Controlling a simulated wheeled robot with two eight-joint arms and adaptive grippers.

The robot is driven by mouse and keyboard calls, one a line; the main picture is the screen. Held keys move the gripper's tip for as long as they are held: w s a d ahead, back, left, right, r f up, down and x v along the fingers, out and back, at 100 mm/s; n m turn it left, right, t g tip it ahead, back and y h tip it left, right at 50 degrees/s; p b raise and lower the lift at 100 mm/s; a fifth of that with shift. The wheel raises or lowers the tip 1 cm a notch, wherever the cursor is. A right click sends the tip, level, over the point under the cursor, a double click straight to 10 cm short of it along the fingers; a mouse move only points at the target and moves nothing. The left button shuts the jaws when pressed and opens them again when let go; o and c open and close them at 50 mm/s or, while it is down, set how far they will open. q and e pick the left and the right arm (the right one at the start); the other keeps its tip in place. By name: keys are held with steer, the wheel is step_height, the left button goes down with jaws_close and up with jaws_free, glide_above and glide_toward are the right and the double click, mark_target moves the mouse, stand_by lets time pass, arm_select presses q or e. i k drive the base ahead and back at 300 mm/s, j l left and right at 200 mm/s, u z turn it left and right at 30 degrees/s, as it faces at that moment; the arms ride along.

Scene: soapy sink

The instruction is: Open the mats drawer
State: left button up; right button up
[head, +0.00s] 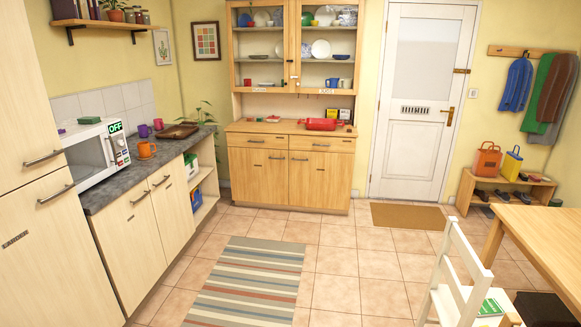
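A wooden dresser (238,183) stands against the far wall. It has two shallow drawers side by side under its worktop, a left drawer (270,140) and a right drawer (335,145). Both drawers look shut. Small dark marks show on the dresser front, but I cannot read any label, so I cannot tell which drawer is the mats drawer. Two closed cupboard doors (258,176) are below the drawers. Neither of my grippers is in view.
A counter (180,146) with a white microwave (88,158) runs along the left. A striped rug (250,280) lies on the tiled floor before the dresser. A white chair (445,290) and wooden table (540,235) stand at right. The middle floor is clear.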

mark_target(238, 139)
steer(key=i, duration=4.85)
steer(key=i+u, duration=0.2)
steer(key=i, duration=0.15)
steer(key=i+l+u, duration=0.25)
steer(key=i, duration=0.15)
steer(key=j, duration=0.1)
